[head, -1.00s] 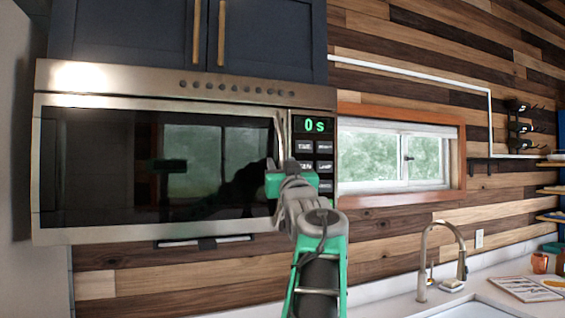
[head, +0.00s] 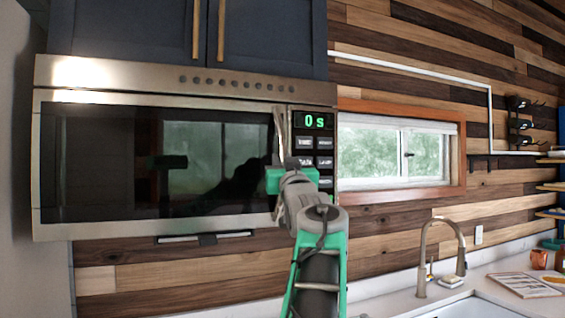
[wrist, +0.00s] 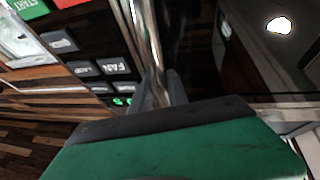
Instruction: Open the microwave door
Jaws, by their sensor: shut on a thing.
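The microwave (head: 160,80) is a steel unit mounted under dark blue cabinets in the head view. Its dark glass door (head: 110,165) looks closed, lying flush with the front as far as I can tell. The upright metal handle (head: 280,130) is at the door's right edge, beside the control panel. My gripper (head: 287,164) is at the lower half of the handle. In the wrist view the handle (wrist: 141,35) runs down between the dark fingers of my gripper (wrist: 160,92), which are shut on it. The green gripper body hides the handle's lower end.
The control panel (head: 313,150) reads "0 s" just right of the handle. A window (head: 395,155) is farther right. Below are a faucet (head: 425,255), a sink and a white counter. The space in front of the door is clear apart from my arm.

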